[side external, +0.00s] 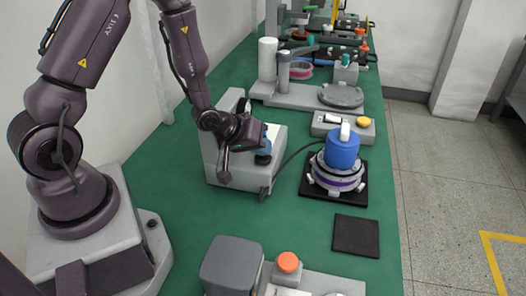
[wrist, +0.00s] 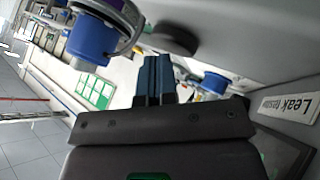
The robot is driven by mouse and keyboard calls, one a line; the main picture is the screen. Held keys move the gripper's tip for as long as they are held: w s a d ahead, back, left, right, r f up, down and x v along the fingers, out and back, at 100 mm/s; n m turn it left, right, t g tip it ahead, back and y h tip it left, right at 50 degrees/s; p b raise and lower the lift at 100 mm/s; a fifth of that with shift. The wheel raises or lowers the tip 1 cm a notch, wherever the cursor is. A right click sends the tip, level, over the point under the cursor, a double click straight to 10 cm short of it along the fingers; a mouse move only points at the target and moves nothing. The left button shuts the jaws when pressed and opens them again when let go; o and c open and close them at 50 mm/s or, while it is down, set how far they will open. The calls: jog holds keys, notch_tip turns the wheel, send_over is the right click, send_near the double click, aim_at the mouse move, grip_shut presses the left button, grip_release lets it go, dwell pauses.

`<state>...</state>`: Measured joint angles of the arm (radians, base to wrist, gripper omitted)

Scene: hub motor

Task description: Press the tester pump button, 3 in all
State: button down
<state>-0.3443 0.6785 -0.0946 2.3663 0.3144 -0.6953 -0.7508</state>
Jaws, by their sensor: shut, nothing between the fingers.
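The leak tester (side external: 222,158) is a pale grey box with an upright back panel on the green bench in the side external view. Its label (wrist: 287,104) shows upside down at the right of the wrist view. Contact with the tester is hidden.
A blue-topped hub assembly (side external: 341,152) stands on a black mat right of the tester, with a cable (side external: 290,158) between them. A grey box with a yellow button (side external: 364,122) is behind. An orange button (side external: 288,262) is near the front.

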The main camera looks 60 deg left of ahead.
jog(key=shift+s+a+f, duration=0.2)
jog(key=shift+s+a, duration=0.15)
jog(key=shift+s+a+r, duration=0.1)
jog(key=shift+r, duration=1.3)
jog(key=shift+d+r, duration=0.2)
jog(key=shift+r, duration=2.4)
jog(key=shift+w, duration=0.2)
notch_tip(320, 180, up, 4)
jog(key=shift+w+d, duration=0.1)
jog(key=shift+f, duration=0.15)
send_over(260, 156)
jog(key=shift+w+f, duration=0.1)
jog(key=shift+f, duration=4.2)
